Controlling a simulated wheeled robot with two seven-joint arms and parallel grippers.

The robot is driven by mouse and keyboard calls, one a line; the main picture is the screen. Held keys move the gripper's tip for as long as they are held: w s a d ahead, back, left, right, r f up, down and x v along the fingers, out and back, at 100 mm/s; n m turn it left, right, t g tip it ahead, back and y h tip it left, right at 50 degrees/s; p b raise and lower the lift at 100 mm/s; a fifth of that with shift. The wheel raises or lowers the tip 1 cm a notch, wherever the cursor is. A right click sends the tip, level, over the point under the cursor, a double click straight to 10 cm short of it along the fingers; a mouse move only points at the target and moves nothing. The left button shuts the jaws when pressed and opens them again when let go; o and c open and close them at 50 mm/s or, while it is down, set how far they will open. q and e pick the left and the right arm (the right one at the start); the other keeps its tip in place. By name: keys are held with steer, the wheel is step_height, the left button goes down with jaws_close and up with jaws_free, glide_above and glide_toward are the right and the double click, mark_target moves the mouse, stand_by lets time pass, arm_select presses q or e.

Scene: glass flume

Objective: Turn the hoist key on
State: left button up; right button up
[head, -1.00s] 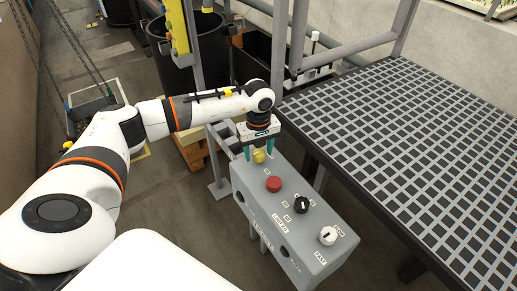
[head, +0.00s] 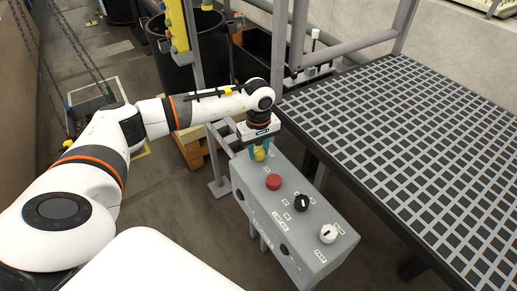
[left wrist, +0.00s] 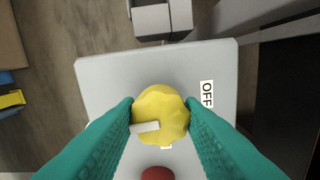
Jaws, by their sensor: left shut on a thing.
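The hoist key is a yellow knob (left wrist: 160,115) with a white pointer mark, on the far end of the grey control box (head: 291,224). In the left wrist view the white mark points left, and an OFF label (left wrist: 206,93) stands to the right of the knob. My left gripper (head: 260,153) comes down from above and is shut on the yellow knob (head: 260,154), with one teal finger on each side. No ON label can be read. My right gripper does not show.
A red button (head: 273,182), a black knob (head: 301,203) and a white knob (head: 327,234) sit along the box. A grated platform (head: 420,140) stands close on the right. A black bin (head: 195,60) is behind.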

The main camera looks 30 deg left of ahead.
arm_select(q)
steer(key=n+b, duration=0.1)
steer(key=n, duration=0.3)
steer(key=shift+f+b, duration=0.1)
steer(key=shift+b, duration=0.3)
steer(key=n+b, duration=0.1)
steer(key=n, duration=0.3)
steer(key=shift+a+n, duration=0.1)
steer(key=shift+n, duration=0.2)
steer(key=n+b, duration=0.1)
steer(key=n, duration=0.3)
steer(key=shift+n, duration=0.3)
steer(key=shift+n+b, duration=0.4)
steer(key=shift+n, duration=1.5)
steer(key=o, duration=1)
